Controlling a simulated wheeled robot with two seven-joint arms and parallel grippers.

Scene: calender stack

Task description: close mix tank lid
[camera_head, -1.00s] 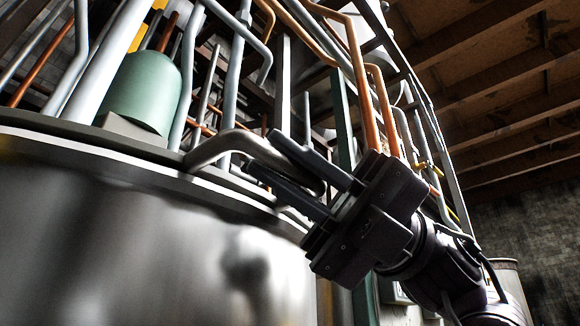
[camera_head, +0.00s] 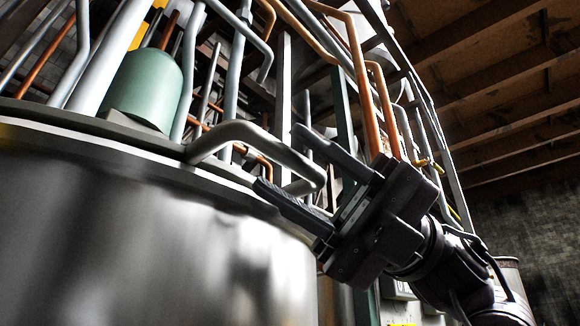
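The large shiny metal mix tank (camera_head: 150,235) fills the lower left. Its lid edge (camera_head: 120,138) runs along the top of the wall, and I cannot tell from this low angle whether the lid is fully down. A bent grey bar handle (camera_head: 250,135) stands at the lid's near right edge. My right gripper (camera_head: 277,158) is open, its fingers spread and pointing up and left. The handle's right end lies between the fingers in the picture, with a visible gap to each. My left gripper is out of view.
Grey and orange pipes (camera_head: 378,110) rise densely behind the tank. A green domed vessel (camera_head: 148,90) stands behind the lid on the left. A metal drum (camera_head: 512,285) stands at the lower right by a dark wall (camera_head: 530,230).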

